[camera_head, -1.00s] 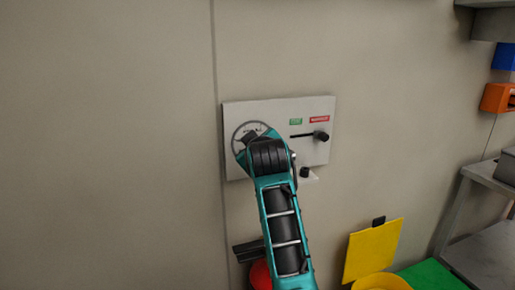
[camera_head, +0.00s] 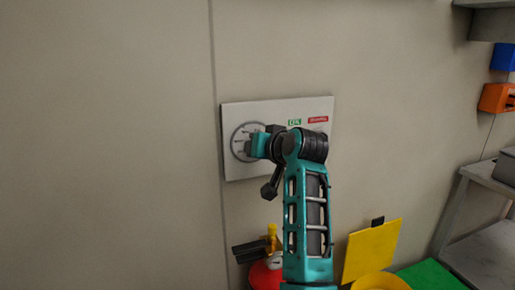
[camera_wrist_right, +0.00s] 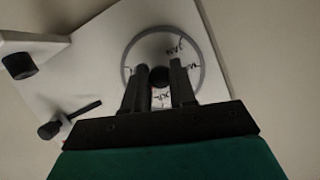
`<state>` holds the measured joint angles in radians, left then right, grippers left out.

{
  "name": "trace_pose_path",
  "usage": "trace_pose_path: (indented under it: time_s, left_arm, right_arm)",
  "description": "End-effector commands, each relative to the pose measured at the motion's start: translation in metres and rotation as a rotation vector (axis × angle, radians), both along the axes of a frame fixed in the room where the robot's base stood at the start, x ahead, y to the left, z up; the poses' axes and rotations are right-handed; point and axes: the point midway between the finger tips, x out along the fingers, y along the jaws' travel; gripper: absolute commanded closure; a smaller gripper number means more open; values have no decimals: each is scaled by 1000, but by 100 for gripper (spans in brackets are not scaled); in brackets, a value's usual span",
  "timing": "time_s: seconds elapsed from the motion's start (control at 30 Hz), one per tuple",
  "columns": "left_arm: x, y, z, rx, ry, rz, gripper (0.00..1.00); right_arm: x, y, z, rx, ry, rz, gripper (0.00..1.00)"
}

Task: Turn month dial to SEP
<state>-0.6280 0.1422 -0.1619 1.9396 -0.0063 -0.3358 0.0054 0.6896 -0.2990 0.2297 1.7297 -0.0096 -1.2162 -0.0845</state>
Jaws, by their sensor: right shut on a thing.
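The round month dial (camera_head: 238,150) is on the left part of a pale wall panel (camera_head: 288,107), partly hidden by my gripper. In the right wrist view, the dial (camera_wrist_right: 128,58) is a grey ring with small dark month letters, tilted in the picture and mostly too blurred to read. My right gripper (camera_head: 254,144) comes to the dial from the right. In the wrist view, its two fingers (camera_wrist_right: 160,72) are shut on the dark knob (camera_wrist_right: 160,77) at the dial's middle. Which month the dial points to cannot be told. My left gripper is not in view.
The panel has a green label (camera_head: 295,122), a red label (camera_head: 318,119) and a black slider knob (camera_wrist_right: 48,130). A small ledge with a black knob (camera_wrist_right: 19,65) sticks out. Below are a red object (camera_head: 262,275) and a yellow board (camera_head: 372,251). Bare wall lies left.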

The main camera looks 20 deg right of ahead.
Motion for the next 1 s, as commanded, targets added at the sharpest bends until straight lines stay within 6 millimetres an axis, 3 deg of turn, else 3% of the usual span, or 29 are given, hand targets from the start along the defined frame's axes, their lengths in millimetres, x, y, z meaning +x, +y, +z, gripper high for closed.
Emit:
trace_pose_path:
  time_s: [0.4,0.97,1.0]
  left_arm:
    - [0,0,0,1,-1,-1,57]
    - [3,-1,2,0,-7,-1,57]
    - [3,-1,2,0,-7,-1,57]
  right_arm:
    - [0,-1,-1,202,10,0,100]
    - [0,-1,-2,234,11,0,100]
    - [0,-1,-2,233,11,0,73]
